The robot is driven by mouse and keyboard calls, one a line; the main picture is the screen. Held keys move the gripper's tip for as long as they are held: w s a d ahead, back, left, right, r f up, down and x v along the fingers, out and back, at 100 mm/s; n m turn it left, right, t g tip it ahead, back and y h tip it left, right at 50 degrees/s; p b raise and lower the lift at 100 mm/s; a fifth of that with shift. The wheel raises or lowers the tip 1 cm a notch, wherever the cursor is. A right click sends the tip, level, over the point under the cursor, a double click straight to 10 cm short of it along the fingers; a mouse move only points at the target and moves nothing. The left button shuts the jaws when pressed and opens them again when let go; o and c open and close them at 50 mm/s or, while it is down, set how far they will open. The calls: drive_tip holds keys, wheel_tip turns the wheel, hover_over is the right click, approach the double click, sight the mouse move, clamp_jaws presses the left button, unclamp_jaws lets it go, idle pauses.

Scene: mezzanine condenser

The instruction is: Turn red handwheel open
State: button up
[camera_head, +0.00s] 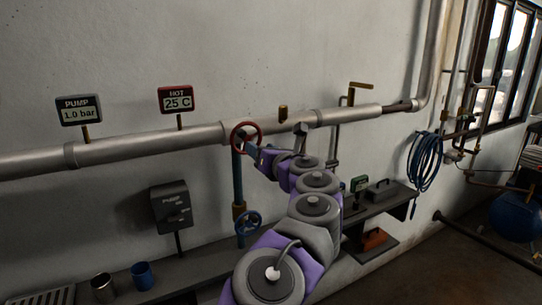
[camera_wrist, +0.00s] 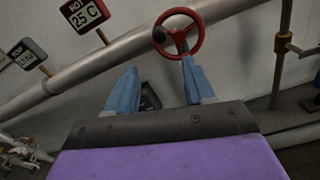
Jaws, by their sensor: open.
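The red handwheel (camera_head: 245,136) is mounted at the grey horizontal pipe, above a blue vertical pipe. In the wrist view the red handwheel (camera_wrist: 178,34) shows its spokes, with a dark knob at its left rim. My gripper (camera_wrist: 156,84) has two blue fingers spread apart with nothing between them. The right finger's tip overlaps the wheel's lower part in the picture; I cannot tell whether it touches. In the head view my gripper (camera_head: 252,151) is at the wheel's lower right, partly hidden by my arm.
A blue handwheel (camera_head: 248,222) sits lower on the blue pipe. The HOT display (camera_head: 178,99) reads 25 C and the PUMP display (camera_head: 79,109) reads 1.0 bar. A dark pump box (camera_head: 171,207) is at left. Cups stand on the ledge. A blue hose (camera_head: 425,162) hangs at right.

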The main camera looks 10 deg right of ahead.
drive_tip(key=shift+v, duration=2.35)
